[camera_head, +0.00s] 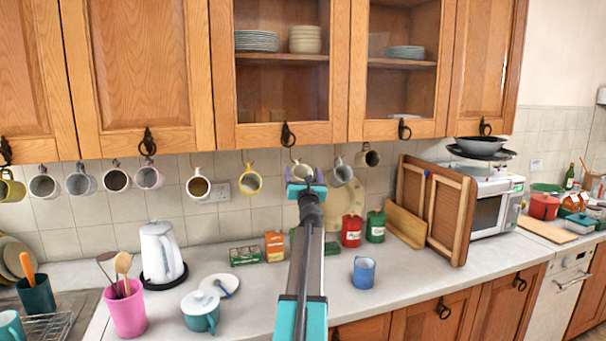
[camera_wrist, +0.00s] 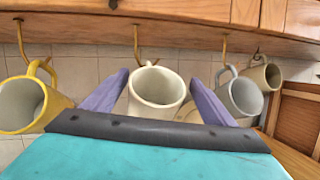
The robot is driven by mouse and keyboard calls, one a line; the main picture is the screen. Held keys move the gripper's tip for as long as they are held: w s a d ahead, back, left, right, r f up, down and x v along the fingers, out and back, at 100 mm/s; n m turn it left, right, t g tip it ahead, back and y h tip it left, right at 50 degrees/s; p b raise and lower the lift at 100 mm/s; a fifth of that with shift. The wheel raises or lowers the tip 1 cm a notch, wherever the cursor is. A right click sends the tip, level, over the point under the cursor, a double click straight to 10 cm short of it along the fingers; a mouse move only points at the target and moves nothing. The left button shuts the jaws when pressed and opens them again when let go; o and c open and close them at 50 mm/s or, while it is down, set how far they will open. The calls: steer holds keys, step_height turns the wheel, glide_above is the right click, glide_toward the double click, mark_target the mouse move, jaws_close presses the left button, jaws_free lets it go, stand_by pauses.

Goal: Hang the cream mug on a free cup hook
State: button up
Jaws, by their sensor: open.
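The cream mug (camera_wrist: 157,90) is under a brass hook (camera_wrist: 137,42) below the cabinets, its opening facing my wrist camera. A small loop of its handle shows above its rim by the hook's lower end; I cannot tell whether the handle is around the hook. My gripper (camera_wrist: 159,78) is open, with one purple finger on each side of the mug and a visible gap to each. In the head view the mug (camera_head: 302,171) shows just above my gripper (camera_head: 306,186), which partly hides it.
A yellow mug (camera_wrist: 30,105) hangs close on the left and a grey mug (camera_wrist: 243,96) close on the right. Several more mugs hang along the row. The cabinet underside (camera_wrist: 200,32) is just above. A blue mug (camera_head: 364,272) stands on the counter (camera_head: 400,290).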

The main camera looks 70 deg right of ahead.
steer(key=b+v, duration=0.2)
steer(key=v, duration=1.1)
steer(key=shift+d, duration=0.1)
stand_by(0.8)
